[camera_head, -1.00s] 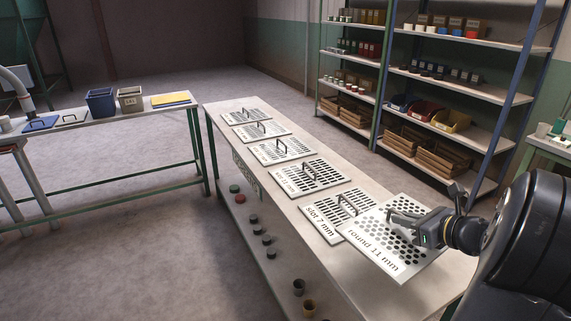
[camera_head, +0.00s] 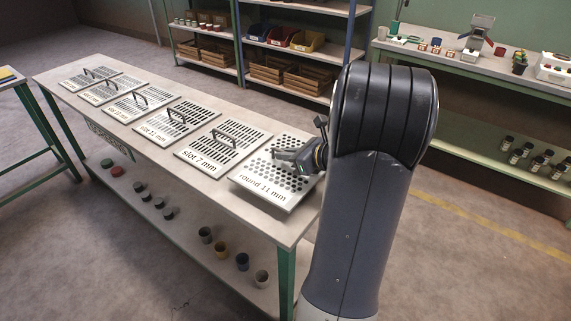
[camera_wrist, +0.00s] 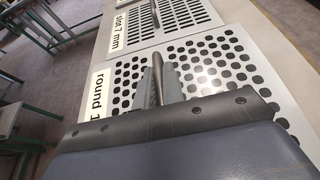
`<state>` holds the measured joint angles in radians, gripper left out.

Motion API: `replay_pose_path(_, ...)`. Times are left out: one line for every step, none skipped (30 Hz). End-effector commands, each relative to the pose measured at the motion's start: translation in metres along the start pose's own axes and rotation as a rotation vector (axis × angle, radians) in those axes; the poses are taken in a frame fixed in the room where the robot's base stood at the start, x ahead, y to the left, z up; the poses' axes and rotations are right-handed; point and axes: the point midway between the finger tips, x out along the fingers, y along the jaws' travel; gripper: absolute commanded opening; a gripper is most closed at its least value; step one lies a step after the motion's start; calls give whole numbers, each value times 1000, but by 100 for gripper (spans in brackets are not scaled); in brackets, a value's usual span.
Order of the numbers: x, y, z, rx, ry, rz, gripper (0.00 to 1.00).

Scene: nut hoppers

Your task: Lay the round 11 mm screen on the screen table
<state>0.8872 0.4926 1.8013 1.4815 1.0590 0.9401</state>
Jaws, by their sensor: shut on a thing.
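The round 11 mm screen (camera_head: 262,194) is a flat pale plate with round holes, at the near right end of a long bench with a pale top (camera_head: 95,108). My gripper (camera_head: 297,160) is shut on its upright handle. In the wrist view the handle (camera_wrist: 157,78) stands between my fingers, and the round screen (camera_wrist: 108,76) spreads out beneath them. The plate looks level; I cannot tell whether it touches the bench top or hangs just above it. My arm hides part of its right side. The slot 7 mm screen (camera_head: 203,166) lies beside it.
Several other screens with handles, such as the one at the far end (camera_head: 84,78), lie in a row along the bench. Cups (camera_head: 242,261) stand on its lower shelf. Shelving with bins (camera_head: 308,41) and a side bench (camera_head: 535,165) stand behind.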

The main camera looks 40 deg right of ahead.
Motion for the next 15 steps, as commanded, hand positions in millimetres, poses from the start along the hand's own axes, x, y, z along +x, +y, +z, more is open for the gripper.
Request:
replay_pose_path(3,0,-8,3,0,1,0)
replay_pose_path(5,0,-12,5,0,1,0)
replay_pose_path(7,0,-18,4,0,1,0)
replay_pose_path(9,0,-22,4,0,2,0)
replay_pose_path(10,0,-25,4,0,2,0)
replay_pose_path(12,0,-28,2,0,1,0)
replay_pose_path(12,0,-28,1,-1,1,0)
replay_pose_path(12,0,-28,0,-2,0,0)
replay_pose_path(12,0,-28,0,-2,0,0)
replay_pose_path(12,0,-27,0,-2,0,0)
replay_pose_path(11,0,-27,0,-2,0,0)
replay_pose_path(11,0,-27,0,-2,0,0)
replay_pose_path(11,0,-27,0,-2,0,0)
replay_pose_path(12,0,-28,0,-2,0,0)
replay_pose_path(12,0,-28,0,-1,0,0)
